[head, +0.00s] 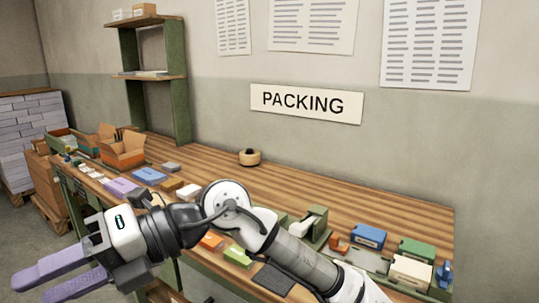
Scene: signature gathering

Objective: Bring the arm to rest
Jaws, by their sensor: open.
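My gripper (57,279) is at the lower left of the head view, in front of the bench. Its two purple-grey fingers point left and are apart, with nothing between them. My arm (243,227) runs from the bottom right up to a bent joint in the middle, then down left to the gripper. The arm hides part of the wooden workbench (320,192) and some things on it. I cannot tell how far the gripper is from the bench edge.
On the bench are open cardboard boxes (122,151), a purple pack (150,176), a tape roll (250,157), a green dispenser (310,225), a blue box (369,236) and a green box (417,250). A shelf (150,75) stands behind. Stacked packs (30,135) stand far left.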

